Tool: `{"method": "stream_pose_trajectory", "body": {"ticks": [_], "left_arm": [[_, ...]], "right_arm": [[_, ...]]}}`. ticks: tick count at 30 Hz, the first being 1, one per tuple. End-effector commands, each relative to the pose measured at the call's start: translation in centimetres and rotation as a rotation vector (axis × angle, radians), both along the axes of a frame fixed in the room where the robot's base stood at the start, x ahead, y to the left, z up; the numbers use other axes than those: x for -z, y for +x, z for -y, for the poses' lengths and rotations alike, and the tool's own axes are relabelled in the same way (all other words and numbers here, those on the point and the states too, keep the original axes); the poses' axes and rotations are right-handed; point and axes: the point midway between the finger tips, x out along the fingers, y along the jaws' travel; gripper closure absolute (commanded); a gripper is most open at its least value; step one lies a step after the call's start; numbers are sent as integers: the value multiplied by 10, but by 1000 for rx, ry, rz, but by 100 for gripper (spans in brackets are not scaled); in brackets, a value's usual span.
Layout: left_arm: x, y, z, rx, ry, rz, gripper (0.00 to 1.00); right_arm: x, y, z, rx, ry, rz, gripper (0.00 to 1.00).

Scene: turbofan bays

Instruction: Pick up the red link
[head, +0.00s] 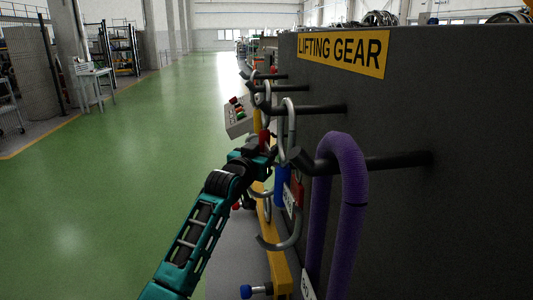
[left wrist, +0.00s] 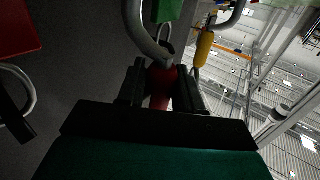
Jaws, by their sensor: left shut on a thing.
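My left gripper (head: 264,148) reaches from the left to the grey lifting gear board. In the left wrist view its two fingers (left wrist: 161,88) are shut on the red link (left wrist: 162,90), whose red body shows between them. A grey metal loop (left wrist: 145,35) meets the top of the red link; I cannot tell if it is part of it. In the head view a small red piece of the link (head: 264,138) shows just above the fingers. The rest of it is hidden by the gripper. My right gripper is not in view.
Dark pegs stick out of the board (head: 470,140) under a yellow sign (head: 343,51). A purple sling (head: 347,180) hangs nearest, with a blue piece (head: 281,186) and a grey hook (head: 287,241) beside it. A button box (head: 239,117) is beyond. The green floor (head: 130,190) is clear.

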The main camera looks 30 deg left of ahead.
Motion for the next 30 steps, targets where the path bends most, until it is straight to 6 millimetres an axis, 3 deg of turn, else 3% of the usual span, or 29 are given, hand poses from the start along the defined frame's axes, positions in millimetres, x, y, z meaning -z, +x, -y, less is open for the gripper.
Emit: {"method": "stream_pose_trajectory", "body": {"ticks": [14,28,30], "left_arm": [[-10,-2,-3,-1,3,10,100],[-74,-3,-3,0,2,13,100],[-72,-8,-12,-5,4,6,100]], "right_arm": [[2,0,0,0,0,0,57],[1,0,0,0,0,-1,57],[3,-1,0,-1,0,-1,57]]}}
